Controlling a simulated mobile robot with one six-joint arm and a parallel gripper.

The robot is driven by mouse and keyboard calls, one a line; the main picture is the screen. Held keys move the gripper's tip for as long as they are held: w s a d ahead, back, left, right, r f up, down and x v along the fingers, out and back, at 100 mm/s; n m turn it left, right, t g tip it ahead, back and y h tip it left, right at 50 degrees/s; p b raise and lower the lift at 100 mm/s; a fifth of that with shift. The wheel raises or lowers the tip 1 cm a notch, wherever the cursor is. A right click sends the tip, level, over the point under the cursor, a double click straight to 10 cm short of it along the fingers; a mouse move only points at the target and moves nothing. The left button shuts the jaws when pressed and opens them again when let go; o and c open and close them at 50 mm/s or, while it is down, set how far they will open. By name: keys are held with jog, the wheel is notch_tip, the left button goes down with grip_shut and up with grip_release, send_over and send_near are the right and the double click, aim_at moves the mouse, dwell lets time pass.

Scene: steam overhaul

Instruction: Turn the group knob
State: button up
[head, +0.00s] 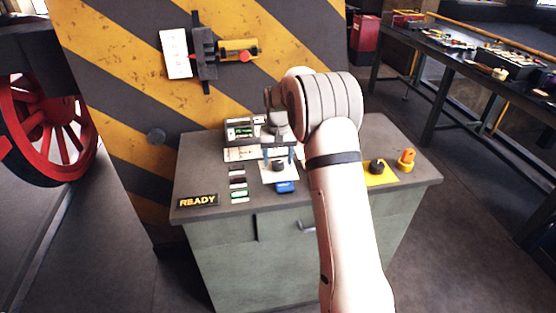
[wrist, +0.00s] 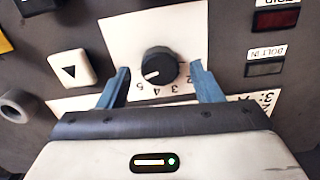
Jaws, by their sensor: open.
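The group knob appears to be the round black knob (wrist: 159,65) on a white plate (wrist: 120,32) with a numbered scale in the wrist view. Its white mark points to the lower left, near the 5. In the head view the knob (head: 279,166) is on the bench top, partly hidden by my gripper. My gripper (head: 278,158) is open above it, its blue fingers pointing down. In the wrist view the fingers of my gripper (wrist: 160,69) are on either side of the knob with gaps. I see no contact; their height relative to the knob is unclear.
A white button with a black triangle (wrist: 70,68) and indicator lamps (wrist: 275,20) flank the plate. On the bench (head: 215,185) are a READY sign (head: 198,200), a blue item (head: 285,187), a yellow plate (head: 381,178) with another black knob (head: 377,166), and an orange-yellow fitting (head: 406,158).

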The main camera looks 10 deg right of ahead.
aim_at(278, 162)
notch_tip(278, 162, up, 6)
jog(key=shift+r, duration=0.5)
jog(key=shift+s+r, duration=0.15)
jog(key=shift+r, duration=0.1)
jog(key=s+r+t, duration=0.1)
jog(key=s+r, duration=0.3)
jog(key=s, duration=0.5)
jog(key=s+r, duration=0.4)
jog(key=s, duration=0.4)
jog(key=s+f+t, duration=0.1)
jog(key=s, duration=0.9)
jog(key=s+f+n, duration=0.1)
jog(key=s+f, duration=0.1)
jog(key=s, duration=0.9)
jog(key=shift+f+t, duration=0.3)
jog(key=shift+t, duration=0.1)
